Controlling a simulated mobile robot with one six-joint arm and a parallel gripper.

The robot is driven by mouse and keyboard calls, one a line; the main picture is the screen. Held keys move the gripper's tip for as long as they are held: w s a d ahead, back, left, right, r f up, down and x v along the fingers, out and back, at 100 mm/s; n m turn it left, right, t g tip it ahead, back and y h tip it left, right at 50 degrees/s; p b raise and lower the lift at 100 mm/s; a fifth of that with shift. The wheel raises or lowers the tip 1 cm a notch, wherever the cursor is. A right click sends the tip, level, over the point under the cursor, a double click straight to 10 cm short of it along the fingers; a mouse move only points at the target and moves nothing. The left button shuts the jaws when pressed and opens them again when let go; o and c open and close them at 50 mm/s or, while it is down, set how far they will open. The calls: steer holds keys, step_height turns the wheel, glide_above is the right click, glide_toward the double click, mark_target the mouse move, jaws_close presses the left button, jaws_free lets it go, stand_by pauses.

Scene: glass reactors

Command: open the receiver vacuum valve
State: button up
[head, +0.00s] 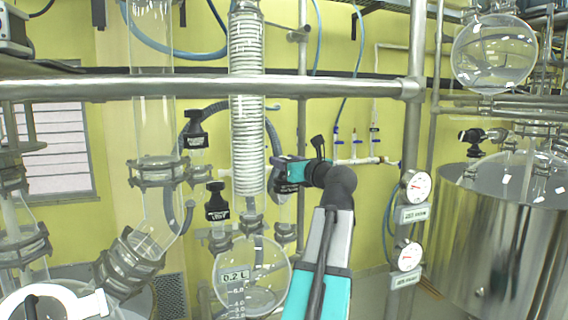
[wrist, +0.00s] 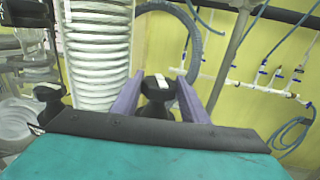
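A black valve knob (wrist: 156,92) with a pale label stands between the two purple fingers of my gripper (wrist: 160,84) in the wrist view. The fingers are apart, one on each side of the knob; I cannot tell whether they touch it. In the head view my teal gripper (head: 290,170) is right of the glass coil column, and the valve there is mostly hidden. Two other black labelled knobs, an upper one (head: 194,141) and a lower one (head: 216,203), are left of the column. The round receiver flask (head: 262,268) marked 0.2 L hangs below it. The knob labels are too small to read surely.
The glass coil column (head: 246,120) stands close left of my gripper. A horizontal steel rail (head: 330,86) crosses above my arm. A steel post with two gauges (head: 415,186) is to the right, and a large steel vessel (head: 500,240) stands at far right.

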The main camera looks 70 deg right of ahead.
steer(key=o, duration=0.3)
steer(key=shift+w+d, duration=0.1)
steer(key=shift+o, duration=0.2)
steer(key=shift+f, duration=0.1)
steer(key=shift+s+a, duration=0.25)
steer(key=shift+s, duration=0.05)
steer(key=b+v, duration=0.5)
steer(key=v, duration=0.8)
